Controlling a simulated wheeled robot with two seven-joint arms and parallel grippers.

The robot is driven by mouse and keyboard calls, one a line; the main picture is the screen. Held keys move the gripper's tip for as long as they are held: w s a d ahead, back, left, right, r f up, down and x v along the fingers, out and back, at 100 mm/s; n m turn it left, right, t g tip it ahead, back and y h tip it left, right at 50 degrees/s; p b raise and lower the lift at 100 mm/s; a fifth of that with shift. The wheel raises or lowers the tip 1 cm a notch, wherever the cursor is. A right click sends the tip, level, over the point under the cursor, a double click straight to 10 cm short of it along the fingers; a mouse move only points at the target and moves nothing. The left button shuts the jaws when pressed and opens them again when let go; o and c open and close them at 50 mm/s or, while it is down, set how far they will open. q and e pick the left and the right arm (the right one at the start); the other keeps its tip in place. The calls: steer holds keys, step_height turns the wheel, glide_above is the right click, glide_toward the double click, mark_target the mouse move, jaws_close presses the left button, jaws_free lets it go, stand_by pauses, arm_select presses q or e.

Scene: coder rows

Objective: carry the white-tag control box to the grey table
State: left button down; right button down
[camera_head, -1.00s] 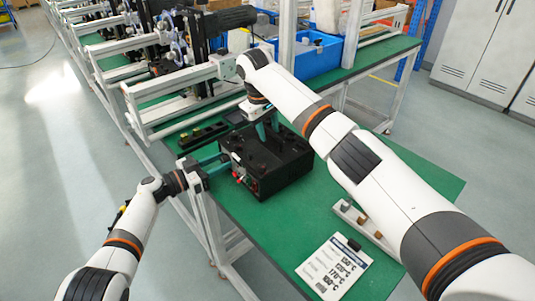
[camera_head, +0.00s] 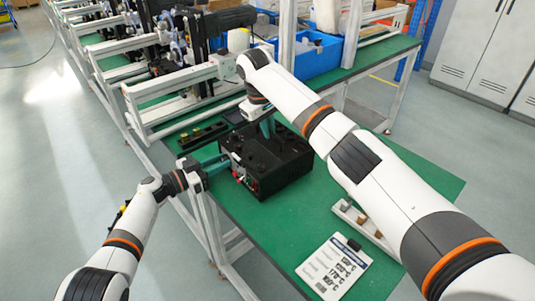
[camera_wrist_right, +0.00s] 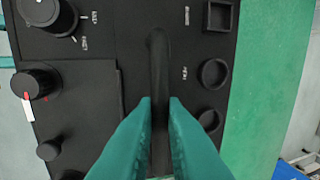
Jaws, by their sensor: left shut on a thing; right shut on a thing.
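The black control box (camera_head: 285,178) sits on the green-topped table, with knobs and connectors on its near left side. My right gripper (camera_head: 268,128) comes down on its top. In the right wrist view, its teal fingers (camera_wrist_right: 160,104) are shut on the black handle (camera_wrist_right: 159,60) of the panel. My left gripper (camera_head: 222,164) is shut at the left edge of the box; its exact hold is too small to see. No grey tabletop shows.
A paper sheet (camera_head: 333,266) and a small tray of parts (camera_head: 362,224) lie on the green table (camera_head: 270,226). Blue bins (camera_head: 312,58) stand behind. A white frame (camera_head: 170,110) and machines line the back left. Open floor (camera_head: 60,130) lies left.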

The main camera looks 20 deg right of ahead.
stand_by(0.8)
